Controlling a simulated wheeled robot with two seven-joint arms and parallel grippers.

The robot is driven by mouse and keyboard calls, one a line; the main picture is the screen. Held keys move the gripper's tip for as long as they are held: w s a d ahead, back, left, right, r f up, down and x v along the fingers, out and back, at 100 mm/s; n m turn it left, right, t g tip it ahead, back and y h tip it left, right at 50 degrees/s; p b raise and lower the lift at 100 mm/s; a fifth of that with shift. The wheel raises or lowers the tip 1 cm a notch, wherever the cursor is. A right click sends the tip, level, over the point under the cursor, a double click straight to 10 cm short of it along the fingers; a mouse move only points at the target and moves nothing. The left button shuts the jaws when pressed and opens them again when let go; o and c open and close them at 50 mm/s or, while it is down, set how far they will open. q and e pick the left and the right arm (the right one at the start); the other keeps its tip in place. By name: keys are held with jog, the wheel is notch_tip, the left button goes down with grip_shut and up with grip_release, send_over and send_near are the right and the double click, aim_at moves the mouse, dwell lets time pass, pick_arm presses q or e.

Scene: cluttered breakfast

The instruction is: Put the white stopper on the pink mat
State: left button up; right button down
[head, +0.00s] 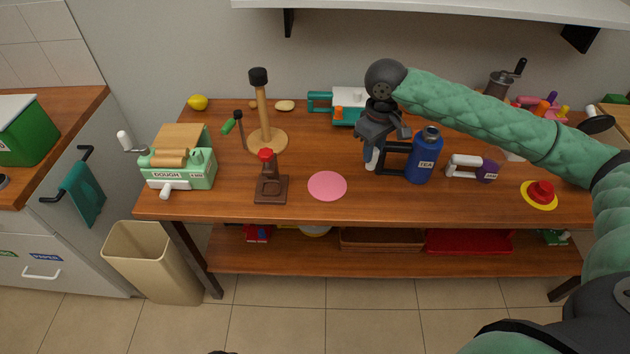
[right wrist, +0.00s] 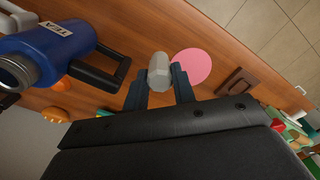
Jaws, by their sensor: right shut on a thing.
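The white stopper (head: 371,160) is a small pale piece held in my right gripper (head: 373,145), which is shut on it above the table. In the right wrist view the stopper (right wrist: 158,72) shows between the two dark fingers (right wrist: 158,88). The pink mat (head: 327,186) is a flat round disc near the table's front edge, bare, to the left of the gripper. In the right wrist view the mat (right wrist: 195,64) lies just beyond the right finger, apart from the stopper. My left gripper is not in view.
A blue TEA bottle (head: 424,158) with a black handle stands close right of the gripper; its open mouth (right wrist: 15,72) shows in the wrist view. A brown stand with a red top (head: 270,187) is left of the mat. The table between gripper and mat looks clear.

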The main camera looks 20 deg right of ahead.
jog(key=shift+s+d+r, duration=0.1)
jog(key=shift+s+d, duration=0.1)
jog(key=shift+s, duration=0.05)
jog(key=shift+n, duration=0.3)
jog(key=p, duration=0.4)
send_over(327, 185)
notch_tip(327, 185, down, 7)
jog(key=shift+s+f+p, duration=0.15)
jog(key=shift+f+p, duration=0.15)
jog(key=shift+f, duration=0.5)
pick_arm(q)
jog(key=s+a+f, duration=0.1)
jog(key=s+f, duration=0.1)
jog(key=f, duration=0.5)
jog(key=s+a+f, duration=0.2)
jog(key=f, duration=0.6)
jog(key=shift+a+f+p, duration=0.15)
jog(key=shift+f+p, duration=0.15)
jog(key=shift+p, duration=0.05)
pick_arm(e)
jog(key=shift+f, duration=1.3)
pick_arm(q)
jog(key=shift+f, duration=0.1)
pick_arm(e)
jog(key=shift+f, duration=0.1)
jog(key=c, duration=1.3)
grip_release()
jog(key=shift+o, duration=0.8)
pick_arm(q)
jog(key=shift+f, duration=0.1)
